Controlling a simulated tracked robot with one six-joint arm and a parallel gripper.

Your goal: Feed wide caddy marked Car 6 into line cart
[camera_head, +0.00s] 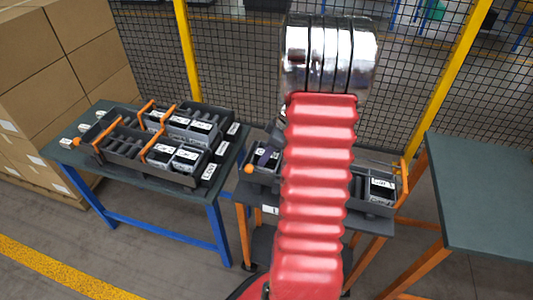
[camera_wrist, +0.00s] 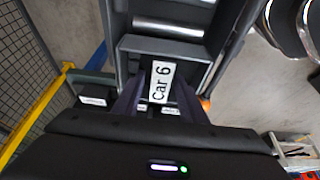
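The wide caddy marked Car 6 (camera_wrist: 125,52) shows in the wrist view as a dark grey box, its white label facing me. My gripper (camera_wrist: 160,88) has one dark finger on each side of the labelled end and appears shut on it. In the head view my red arm covers much of the line cart (camera_head: 270,208), a dark-topped cart with orange legs. A finger shows there at the cart's left part, beside a grey caddy (camera_head: 263,157). Whether this is the Car 6 caddy cannot be read.
A blue-legged table (camera_head: 150,222) at left carries racks with several labelled caddies. Another labelled caddy (camera_head: 378,187) sits at the cart's right side. A green-topped table (camera_head: 485,190) stands bare at right. Mesh fencing (camera_head: 240,60) with yellow posts runs behind; cardboard boxes (camera_head: 60,60) stand at far left.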

